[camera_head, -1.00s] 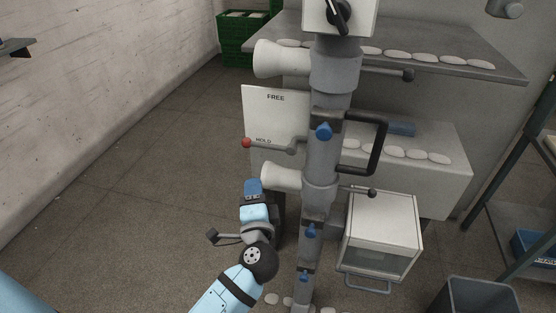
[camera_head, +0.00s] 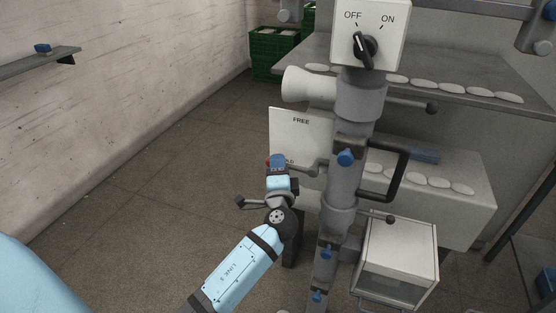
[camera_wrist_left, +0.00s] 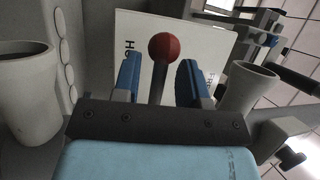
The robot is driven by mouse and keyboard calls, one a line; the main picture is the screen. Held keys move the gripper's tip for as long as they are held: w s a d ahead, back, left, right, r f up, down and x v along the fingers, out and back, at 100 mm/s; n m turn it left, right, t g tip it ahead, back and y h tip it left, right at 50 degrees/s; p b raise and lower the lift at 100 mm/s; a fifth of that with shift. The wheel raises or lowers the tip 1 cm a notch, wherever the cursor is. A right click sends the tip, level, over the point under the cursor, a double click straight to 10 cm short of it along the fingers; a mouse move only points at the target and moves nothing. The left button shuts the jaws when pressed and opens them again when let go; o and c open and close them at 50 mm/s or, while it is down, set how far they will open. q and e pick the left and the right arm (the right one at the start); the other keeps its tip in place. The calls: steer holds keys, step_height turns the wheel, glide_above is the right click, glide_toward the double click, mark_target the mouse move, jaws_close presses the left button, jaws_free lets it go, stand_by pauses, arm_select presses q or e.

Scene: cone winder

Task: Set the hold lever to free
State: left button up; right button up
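The hold lever has a red ball knob (camera_head: 268,162) and a grey arm (camera_head: 309,170). It stands at the HOLD end of the white label plate (camera_head: 301,136), below the word FREE; most of the word HOLD is hidden by my gripper. My left gripper (camera_head: 277,160) is at the knob and covers part of it. In the left wrist view the blue fingers (camera_wrist_left: 158,76) are open, with the red knob (camera_wrist_left: 164,47) and its dark rod showing in the gap between them. I see no finger touching it. My right gripper is out of view.
The grey machine column (camera_head: 347,172) carries pale cones (camera_head: 309,85), blue knobs and a black handle (camera_head: 400,165) right of the lever. An OFF/ON switch box (camera_head: 369,35) is above. A white box (camera_head: 397,257) hangs lower right.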

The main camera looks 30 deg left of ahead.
arm_select(q)
steer(key=shift+w+a+r, duration=0.15)
steer(key=shift+w+a, duration=0.2)
steer(key=shift+w, duration=0.15)
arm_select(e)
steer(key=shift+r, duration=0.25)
arm_select(q)
jaws_close()
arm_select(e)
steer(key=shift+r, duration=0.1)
